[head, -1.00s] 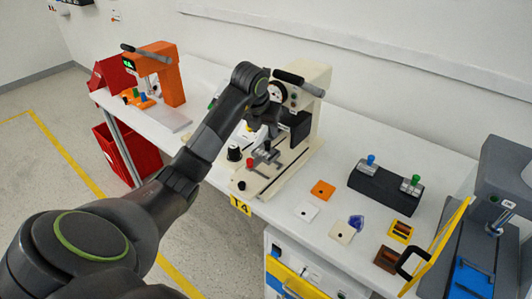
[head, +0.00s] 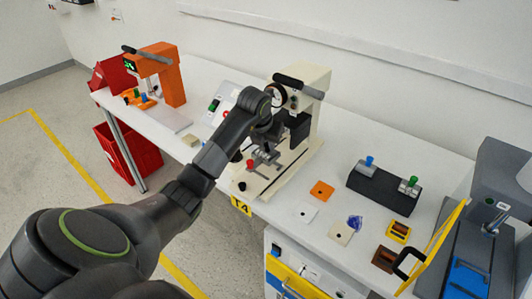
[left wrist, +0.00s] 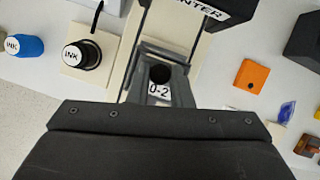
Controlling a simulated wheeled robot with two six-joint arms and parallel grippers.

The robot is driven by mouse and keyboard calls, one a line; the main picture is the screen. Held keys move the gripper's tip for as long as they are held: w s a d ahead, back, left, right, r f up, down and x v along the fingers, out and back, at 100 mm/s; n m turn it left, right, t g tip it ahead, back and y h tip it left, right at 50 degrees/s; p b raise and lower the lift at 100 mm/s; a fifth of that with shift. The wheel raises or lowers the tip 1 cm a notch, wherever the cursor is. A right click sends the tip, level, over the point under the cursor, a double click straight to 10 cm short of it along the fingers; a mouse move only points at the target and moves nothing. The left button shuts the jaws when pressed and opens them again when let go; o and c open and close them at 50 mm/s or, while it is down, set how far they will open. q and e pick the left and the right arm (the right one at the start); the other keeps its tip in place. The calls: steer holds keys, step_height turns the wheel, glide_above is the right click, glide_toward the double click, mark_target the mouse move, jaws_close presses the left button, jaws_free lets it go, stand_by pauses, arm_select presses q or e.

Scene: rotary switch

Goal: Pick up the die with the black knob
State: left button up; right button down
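The cream printer (head: 312,95) stands mid-table. In the left wrist view, a dark round knob or hole (left wrist: 160,73) shows on a grey part above a "0-2" label; I cannot tell whether it is the die's knob. A black knob (head: 241,186) sits at the printer base's front edge, close to a red knob (head: 250,163). My right gripper is not in view.
A dark block (head: 382,187) with a blue and a green knob is to the right. An orange plate (head: 322,190), a white plate (head: 305,212) and other small pieces lie in front of it. An orange machine (head: 168,75) stands at the left.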

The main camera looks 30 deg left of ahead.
arm_select(q)
jaws_close()
steer(key=shift+r, duration=0.1)
